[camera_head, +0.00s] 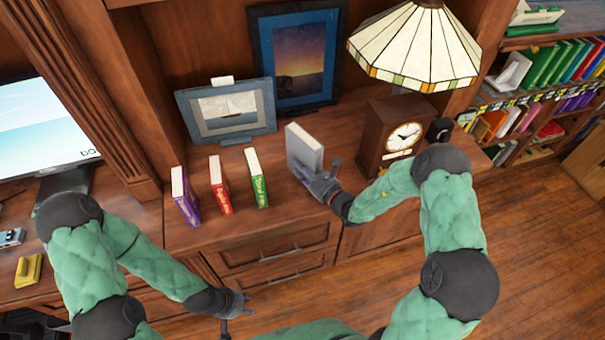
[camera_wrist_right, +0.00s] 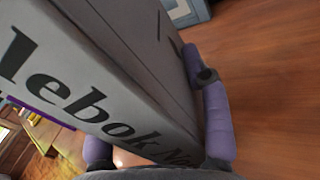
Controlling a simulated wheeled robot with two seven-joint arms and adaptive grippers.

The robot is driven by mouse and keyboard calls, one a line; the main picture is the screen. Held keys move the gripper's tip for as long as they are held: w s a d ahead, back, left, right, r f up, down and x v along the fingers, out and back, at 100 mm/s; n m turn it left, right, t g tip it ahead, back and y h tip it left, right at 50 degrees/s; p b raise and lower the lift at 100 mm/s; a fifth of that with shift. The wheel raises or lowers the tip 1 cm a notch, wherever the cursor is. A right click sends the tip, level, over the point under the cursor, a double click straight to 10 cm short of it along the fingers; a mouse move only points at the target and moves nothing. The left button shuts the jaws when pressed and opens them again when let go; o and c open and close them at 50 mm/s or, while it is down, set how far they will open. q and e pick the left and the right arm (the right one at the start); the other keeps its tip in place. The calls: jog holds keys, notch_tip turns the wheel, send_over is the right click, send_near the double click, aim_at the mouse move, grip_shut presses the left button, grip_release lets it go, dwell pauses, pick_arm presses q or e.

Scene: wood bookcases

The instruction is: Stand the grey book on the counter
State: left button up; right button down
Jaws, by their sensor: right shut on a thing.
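The grey book (camera_head: 304,150) is upright over the wooden counter (camera_head: 265,221), right of the coloured books. I cannot tell whether its bottom edge touches the counter. My right gripper (camera_head: 322,182) is shut on its lower front part. In the right wrist view, the grey book (camera_wrist_right: 95,62) fills the upper left with large black lettering, and purple finger pads (camera_wrist_right: 214,115) show at its sides. My left gripper (camera_head: 232,304) hangs in front of the drawers, away from the books. Its finger gap is too small to make out.
A purple (camera_head: 184,195), a red (camera_head: 220,184) and a green book (camera_head: 256,178) stand apart to the left. Picture frames (camera_head: 228,110) lean behind. A wooden clock (camera_head: 391,137) and a stained-glass lamp (camera_head: 415,45) stand close on the right.

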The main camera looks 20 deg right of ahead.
aim_at(302, 173)
jog(key=shift+f+b, duration=0.5)
jog(key=shift+f, duration=0.8)
jog(key=shift+f, duration=0.2)
jog(key=c, duration=0.6)
grip_release()
jog(key=shift+s, duration=0.1)
